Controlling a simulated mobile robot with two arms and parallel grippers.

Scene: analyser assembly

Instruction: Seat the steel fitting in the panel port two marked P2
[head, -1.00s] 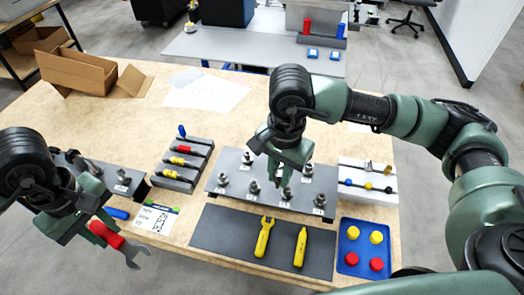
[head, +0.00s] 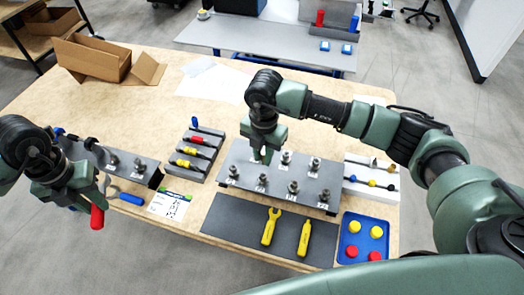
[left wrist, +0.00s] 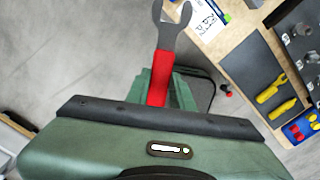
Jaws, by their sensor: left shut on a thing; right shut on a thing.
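My right gripper (head: 262,157) is shut at the back left of the grey panel (head: 218,184), pointing down. What it grips is hidden by its fingers; I cannot tell whether it is the steel fitting. Several steel fittings stand on the panel, such as one at the back right (head: 314,164) and one at the front right (head: 324,196). The port labels are too small to read, so I cannot pick out P2. My left gripper (head: 90,198) is shut on a red-handled wrench (left wrist: 158,78), off the table's front-left edge. The wrench's open grey jaw points away in the left wrist view.
A smaller panel (head: 150,177) with fittings stands at left. A tool rack (head: 190,150), a dark mat (head: 220,215) with yellow tools, a blue tray (head: 374,229) with caps and a white rack (head: 385,197) surround the main panel. A cardboard box (head: 95,60) lies behind.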

